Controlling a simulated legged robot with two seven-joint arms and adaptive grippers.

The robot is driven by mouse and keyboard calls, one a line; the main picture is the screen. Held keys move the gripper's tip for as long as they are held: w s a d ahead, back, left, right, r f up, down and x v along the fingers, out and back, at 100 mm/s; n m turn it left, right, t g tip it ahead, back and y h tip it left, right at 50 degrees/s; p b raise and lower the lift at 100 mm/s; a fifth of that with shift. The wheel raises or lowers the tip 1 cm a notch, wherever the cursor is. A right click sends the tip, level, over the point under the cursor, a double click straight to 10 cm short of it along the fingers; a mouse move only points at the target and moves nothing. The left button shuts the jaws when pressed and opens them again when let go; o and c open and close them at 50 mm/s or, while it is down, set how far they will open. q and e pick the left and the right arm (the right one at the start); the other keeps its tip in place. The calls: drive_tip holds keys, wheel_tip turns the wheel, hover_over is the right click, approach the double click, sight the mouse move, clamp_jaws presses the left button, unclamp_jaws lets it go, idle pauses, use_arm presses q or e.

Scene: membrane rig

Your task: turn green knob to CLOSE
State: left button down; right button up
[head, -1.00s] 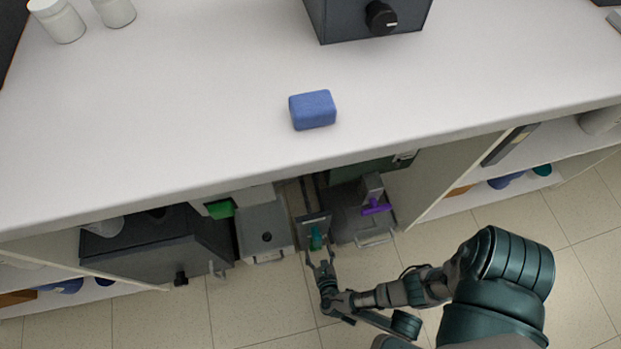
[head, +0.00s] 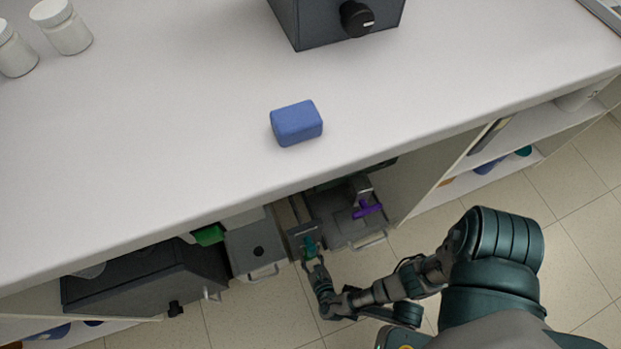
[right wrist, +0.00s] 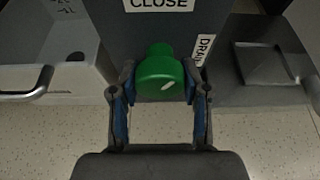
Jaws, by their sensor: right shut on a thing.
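The green knob (right wrist: 160,75) sits on a dark panel (right wrist: 160,30), with a CLOSE label (right wrist: 159,4) above it and a DRAIN label (right wrist: 203,49) to its right. A short white mark on its face is slanted. My right gripper (right wrist: 160,92) is shut on the knob, one finger on each side. In the head view, the knob (head: 309,244) looks teal, below the counter's front edge, with my right gripper (head: 313,262) at it. My left gripper is not in view.
A purple handle (head: 367,209) is right of the knob, and a grey box (head: 254,246) is left of it. The white counter (head: 170,140) overhangs the rig and carries a blue block (head: 297,123). Tiled floor (head: 250,325) lies open in front.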

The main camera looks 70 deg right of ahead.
drive_tip(key=shift+a+r+n+h, duration=0.1)
drive_tip(key=shift+a+n+h, duration=0.1)
drive_tip(key=shift+n+h, duration=0.1)
drive_tip(key=shift+d+n+g+p, duration=0.1)
drive_tip(key=shift+n+g+p, duration=0.25)
drive_tip(key=shift+n+g, duration=0.2)
drive_tip(key=shift+n+g+h, duration=0.45)
drive_tip(key=shift+n+h, duration=0.45)
drive_tip(key=shift+n, duration=0.35)
drive_tip(key=shift+a, duration=0.2)
drive_tip(key=o, duration=1.2)
drive_tip(key=shift+c, duration=0.2)
drive_tip(key=shift+d, duration=0.1)
drive_tip(key=shift+r, duration=4.85)
